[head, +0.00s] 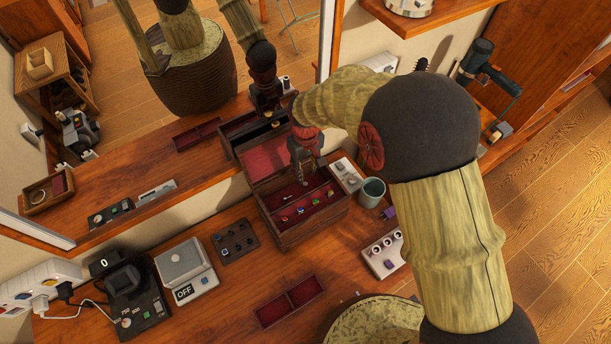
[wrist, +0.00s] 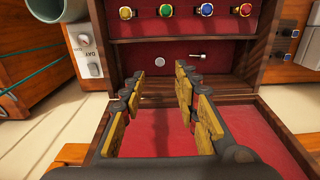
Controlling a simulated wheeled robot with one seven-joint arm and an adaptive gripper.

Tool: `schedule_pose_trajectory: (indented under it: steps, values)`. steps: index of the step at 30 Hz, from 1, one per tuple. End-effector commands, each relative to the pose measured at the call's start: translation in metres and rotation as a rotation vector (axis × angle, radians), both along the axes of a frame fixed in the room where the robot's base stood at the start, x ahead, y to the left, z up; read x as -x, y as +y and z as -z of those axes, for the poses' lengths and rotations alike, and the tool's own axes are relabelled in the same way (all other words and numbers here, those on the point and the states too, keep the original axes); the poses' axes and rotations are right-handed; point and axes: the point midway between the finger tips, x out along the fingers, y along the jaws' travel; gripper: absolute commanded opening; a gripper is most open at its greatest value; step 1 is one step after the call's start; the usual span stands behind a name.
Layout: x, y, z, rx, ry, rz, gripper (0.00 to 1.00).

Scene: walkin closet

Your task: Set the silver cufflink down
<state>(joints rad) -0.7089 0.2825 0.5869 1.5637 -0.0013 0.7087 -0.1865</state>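The wooden jewellery box (head: 318,226) stands open on the counter, with a red lining. In the wrist view, a small silver piece with a short stem, which looks like the silver cufflink (wrist: 198,56), lies in the red compartment nearer the lid. A small round silver piece (wrist: 159,61) lies left of it, ahead of the space between my fingertips; I cannot tell whether it is a second cufflink. My gripper (wrist: 160,76) is open, with nothing seen between its fingers. It is above the box's lid side (head: 302,160) in the head view, pointing down.
Several coloured rings (wrist: 166,11) sit in the box's other compartment. A green cup (head: 372,190) and a grey-white device (head: 347,175) stand close on the right. A mirror is behind.

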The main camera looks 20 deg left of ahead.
Motion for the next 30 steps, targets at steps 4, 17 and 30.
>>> schedule_pose_trajectory:
  steps: [4,17,30]
  values:
    - [-0.001,0.001,-0.027,-0.002,-0.003,0.0,0.31]
    - [0.0,0.0,-0.047,0.0,0.0,0.0,0.31]
    - [-0.018,-0.109,-0.174,-0.081,-0.109,0.232,0.31]
